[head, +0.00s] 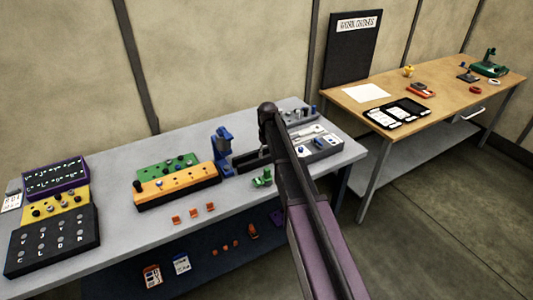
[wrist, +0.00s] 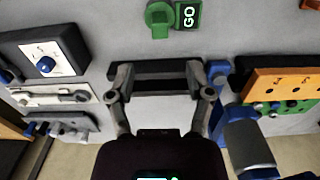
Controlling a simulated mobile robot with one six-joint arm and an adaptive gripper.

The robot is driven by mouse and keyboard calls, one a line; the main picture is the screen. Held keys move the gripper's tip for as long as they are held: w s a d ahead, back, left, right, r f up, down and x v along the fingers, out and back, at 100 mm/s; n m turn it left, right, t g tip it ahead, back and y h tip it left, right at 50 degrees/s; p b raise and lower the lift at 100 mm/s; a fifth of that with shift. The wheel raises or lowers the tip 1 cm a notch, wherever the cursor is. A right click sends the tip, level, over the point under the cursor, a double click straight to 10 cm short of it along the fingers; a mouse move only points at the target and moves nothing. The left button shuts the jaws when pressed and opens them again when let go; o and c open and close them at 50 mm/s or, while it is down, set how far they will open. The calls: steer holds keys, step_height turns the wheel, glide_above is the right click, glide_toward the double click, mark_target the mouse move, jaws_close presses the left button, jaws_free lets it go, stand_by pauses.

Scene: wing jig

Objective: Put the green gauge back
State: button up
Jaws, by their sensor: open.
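The green gauge (head: 262,178) sits on the grey bench near its front edge, left of my arm. In the wrist view, the green gauge (wrist: 159,18) lies at the top centre, partly cut off by the frame edge, beside a black plate marked GO (wrist: 188,15). My gripper (wrist: 160,79) is open, with nothing seen held between its fingers. It is over the bench, apart from the gauge. A black bar-like piece (wrist: 153,68) shows between and beyond the fingertips. In the head view I cannot clearly make out the gripper.
A blue upright device (head: 222,142) stands close to the gripper's side. An orange block (head: 178,186) and green block (head: 165,165) stand left of it. A grey tray with tools (head: 318,150) is at the bench's right end. Small orange pieces (head: 193,213) lie along the front.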

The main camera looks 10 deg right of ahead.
steer(key=shift+r, duration=0.1)
stand_by(0.6)
steer(key=s+m, duration=0.3)
steer(key=s, duration=2.6)
steer(key=shift+a+m, duration=0.2)
steer(key=shift+m, duration=0.1)
steer(key=shift+f+b, duration=0.35)
steer(key=shift+f, duration=0.05)
